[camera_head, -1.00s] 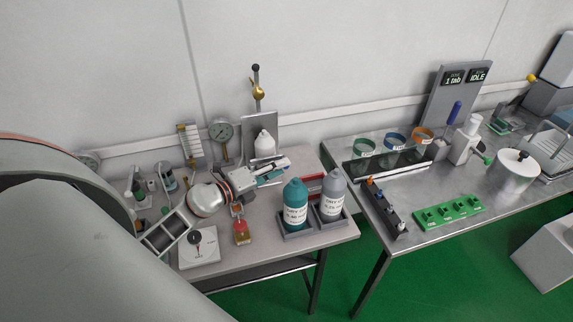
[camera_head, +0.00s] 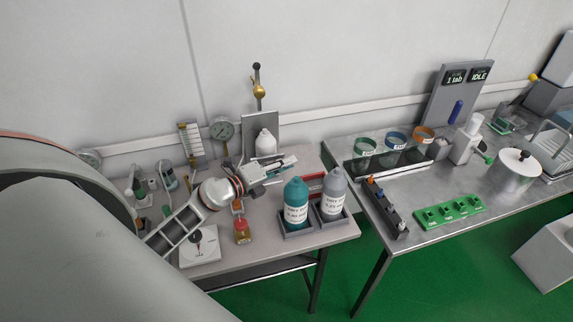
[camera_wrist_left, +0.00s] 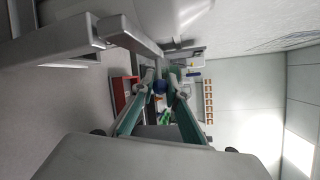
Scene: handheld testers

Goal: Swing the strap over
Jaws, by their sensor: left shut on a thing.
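My left gripper (camera_head: 280,168) reaches across the left bench. Its fingertips are just in front of the grey upright plate (camera_head: 262,122) and the white bottle (camera_head: 265,143). In the left wrist view, its two green-padded fingers (camera_wrist_left: 161,84) are close together at the tips. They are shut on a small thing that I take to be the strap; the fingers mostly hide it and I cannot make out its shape. A small red and yellow item (camera_head: 242,232) stands on the bench below my left wrist. My right gripper is not in view.
A teal bottle (camera_head: 295,205) and a grey bottle (camera_head: 333,193) stand in holders right of my left gripper, with a red tray (camera_head: 314,181) behind. A dial gauge (camera_head: 222,129) stands behind. A white dial box (camera_head: 200,252) is at the bench front. A gap separates the right bench (camera_head: 410,190).

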